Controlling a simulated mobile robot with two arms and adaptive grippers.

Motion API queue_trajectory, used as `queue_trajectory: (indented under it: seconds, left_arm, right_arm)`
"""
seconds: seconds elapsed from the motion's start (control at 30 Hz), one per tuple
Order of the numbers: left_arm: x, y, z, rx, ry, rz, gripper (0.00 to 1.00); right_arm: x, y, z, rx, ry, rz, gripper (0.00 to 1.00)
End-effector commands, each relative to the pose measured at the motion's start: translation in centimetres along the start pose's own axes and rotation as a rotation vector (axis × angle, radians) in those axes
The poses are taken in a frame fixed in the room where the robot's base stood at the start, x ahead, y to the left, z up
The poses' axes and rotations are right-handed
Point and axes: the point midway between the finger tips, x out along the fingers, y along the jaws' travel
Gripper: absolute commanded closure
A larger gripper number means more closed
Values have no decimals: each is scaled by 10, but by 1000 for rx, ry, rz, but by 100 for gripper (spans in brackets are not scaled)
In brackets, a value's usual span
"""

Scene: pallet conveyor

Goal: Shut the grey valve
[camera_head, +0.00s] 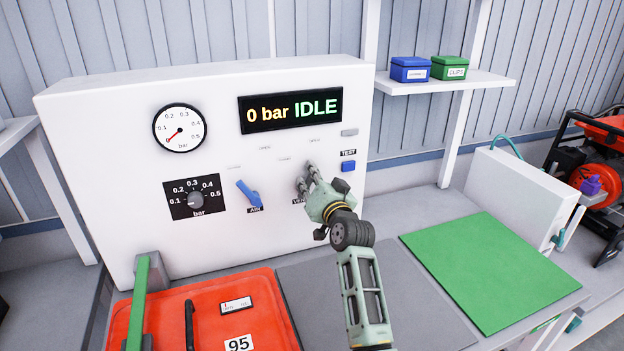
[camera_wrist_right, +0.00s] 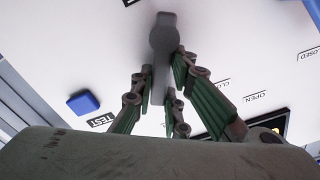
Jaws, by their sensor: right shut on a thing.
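The grey valve (camera_wrist_right: 163,38) is on the white panel (camera_head: 100,130). In the wrist view its grey handle runs up and down the picture between my right gripper's fingers (camera_wrist_right: 160,85), with the OPEN and CLOSED labels off to the right. In the head view my right gripper (camera_head: 309,180) is at the panel, shut on the handle, and it hides most of the valve and part of the label beside it. The display (camera_head: 291,109) reads 0 bar IDLE. My left gripper is not in view.
A blue valve (camera_head: 249,193) labelled AIR is left of my gripper, and a blue TEST button (camera_head: 348,167) is close on the right. A gauge (camera_head: 180,128) and dial (camera_head: 195,200) are further left. An orange case (camera_head: 260,310) lies below. A green mat (camera_head: 490,265) is clear.

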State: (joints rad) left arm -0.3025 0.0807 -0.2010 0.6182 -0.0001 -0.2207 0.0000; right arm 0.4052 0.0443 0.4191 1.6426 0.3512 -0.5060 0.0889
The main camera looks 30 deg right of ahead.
Motion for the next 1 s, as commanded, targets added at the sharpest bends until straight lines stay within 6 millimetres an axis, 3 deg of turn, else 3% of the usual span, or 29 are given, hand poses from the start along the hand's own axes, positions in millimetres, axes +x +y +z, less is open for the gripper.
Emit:
queue_trajectory:
  seconds: [0.37, 1.0]
  left_arm:
    - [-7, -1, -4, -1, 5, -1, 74]
    - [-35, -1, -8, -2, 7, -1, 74]
  right_arm:
    - [0, -2, 2, -105, -7, 5, 100]
    - [0, -25, 12, -673, -11, 4, 100]
